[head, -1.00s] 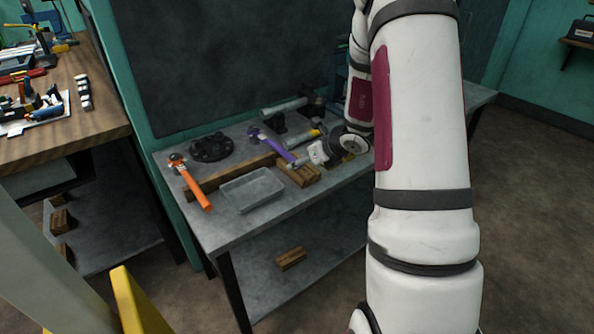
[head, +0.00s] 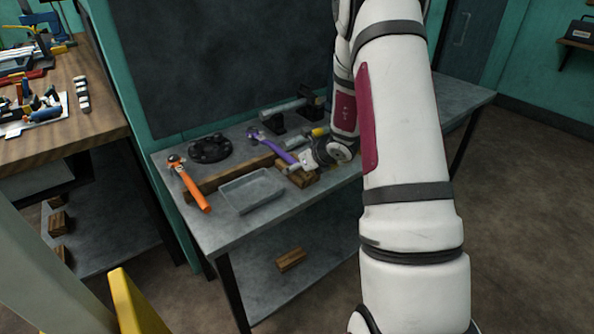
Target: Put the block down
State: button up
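A short brown wooden block (head: 306,179) is at the front edge of the grey workbench, right of the clear tray. My gripper (head: 292,168) is at the block's upper left side, low over the bench, and covers part of it. The fingers are small and partly hidden, so I cannot tell whether they are open or shut, or whether they touch the block. I cannot tell whether the block rests fully on the bench top (head: 222,226). My white arm reaches in from the right and hides the bench behind it.
The clear tray (head: 251,203), an orange-handled hammer (head: 196,191), a purple-handled tool (head: 280,150), a long wooden bar (head: 226,176) and a dark round flange (head: 209,149) crowd the bench. Another wooden block (head: 291,258) lies on the lower shelf. Bare bench shows at the right (head: 462,103).

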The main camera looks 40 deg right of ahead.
jog(key=shift+c, duration=0.6)
jog(key=shift+r+p, duration=0.55)
jog(key=shift+r, duration=0.2)
jog(key=shift+s, duration=0.5)
jog(key=shift+s, duration=0.1)
